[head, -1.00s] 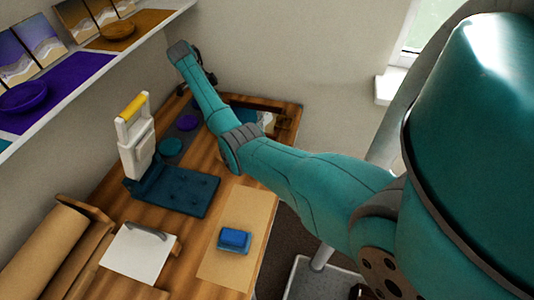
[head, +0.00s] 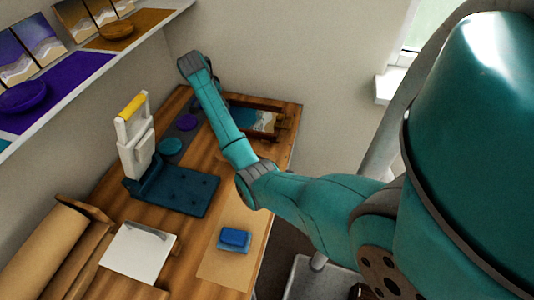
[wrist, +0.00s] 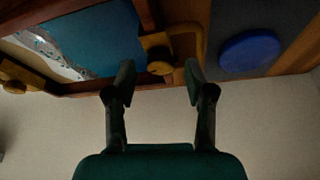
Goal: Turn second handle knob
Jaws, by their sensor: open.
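A wooden frame (head: 284,122) holding a teal and white picture stands at the table's far right end, partly behind my arm in the head view. In the wrist view its teal panel (wrist: 95,40) and brown rail show close up. A yellow-brown knob (wrist: 158,67) with a bent handle (wrist: 188,38) sits at the rail. A second yellow-brown knob (wrist: 12,76) shows at the left edge. My gripper (wrist: 158,76) is open and empty, its fingertips on either side of the nearer knob in the picture. I cannot tell whether they touch anything. The head view hides the fingers.
A blue disc (wrist: 250,52) lies on a dark strip right of the handle. A white and yellow press-like device (head: 135,140), a dark blue plate (head: 180,190), a blue block (head: 235,238) and a white board (head: 138,252) are along the table. A shelf hangs at left.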

